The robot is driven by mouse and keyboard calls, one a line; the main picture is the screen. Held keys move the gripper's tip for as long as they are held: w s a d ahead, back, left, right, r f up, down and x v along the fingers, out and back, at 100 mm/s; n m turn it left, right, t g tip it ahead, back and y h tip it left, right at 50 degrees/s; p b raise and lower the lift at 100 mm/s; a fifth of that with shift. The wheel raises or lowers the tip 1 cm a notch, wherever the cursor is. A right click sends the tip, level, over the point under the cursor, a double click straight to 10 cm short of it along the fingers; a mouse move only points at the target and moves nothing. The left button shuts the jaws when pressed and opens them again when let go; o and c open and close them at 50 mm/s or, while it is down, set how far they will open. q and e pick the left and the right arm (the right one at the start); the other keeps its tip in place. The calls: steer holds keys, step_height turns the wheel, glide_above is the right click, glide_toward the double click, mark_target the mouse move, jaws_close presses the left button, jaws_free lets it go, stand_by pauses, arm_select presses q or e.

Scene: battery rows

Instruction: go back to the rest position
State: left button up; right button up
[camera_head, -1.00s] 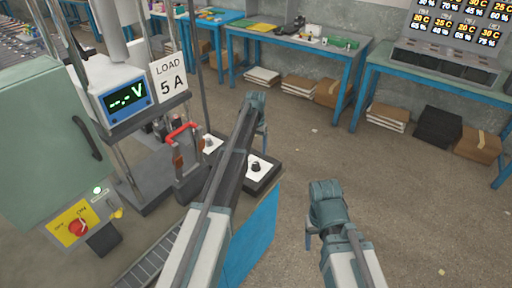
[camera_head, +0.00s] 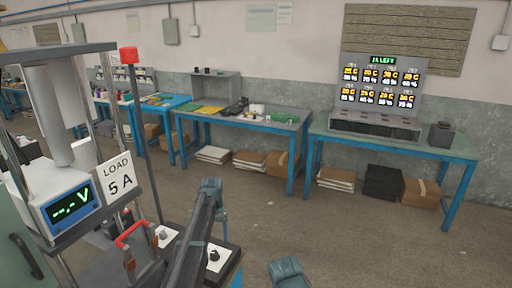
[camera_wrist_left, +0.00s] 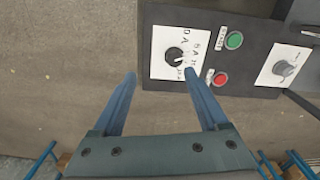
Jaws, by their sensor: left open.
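My left gripper (camera_head: 220,228) reaches forward over the dark control box (camera_head: 226,262) in the head view. In the left wrist view its two blue fingers (camera_wrist_left: 159,76) are spread apart with nothing between them. The left fingertips appear near the lower edge of the control box (camera_wrist_left: 262,92), which has a black knob (camera_wrist_left: 174,55), a green button (camera_wrist_left: 234,40) and a red button (camera_wrist_left: 220,79). I cannot tell the exact gap to the box. My right gripper (camera_head: 287,273) shows only partly at the bottom edge of the head view, and its fingertips are hidden.
A test stand with a voltage display (camera_head: 72,207), a load sign (camera_head: 115,177) and a red handle (camera_head: 133,231) stands at left. Blue tables (camera_head: 440,149) line the back wall, with boxes (camera_head: 420,192) below. Open floor lies at the right front.

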arm_select(q)
steer(key=s+d, duration=0.4)
steer(key=s, duration=0.7)
steer(key=s+d+m, duration=0.1)
steer(key=s+d, duration=0.4)
steer(key=s, duration=0.6)
steer(key=s+d+y, duration=0.1)
steer(key=s+d, duration=0.4)
steer(key=s, duration=0.6)
steer(key=shift+s+m, duration=0.25)
steer(key=shift+m, duration=0.15)
steer(key=shift+d+r, duration=0.1)
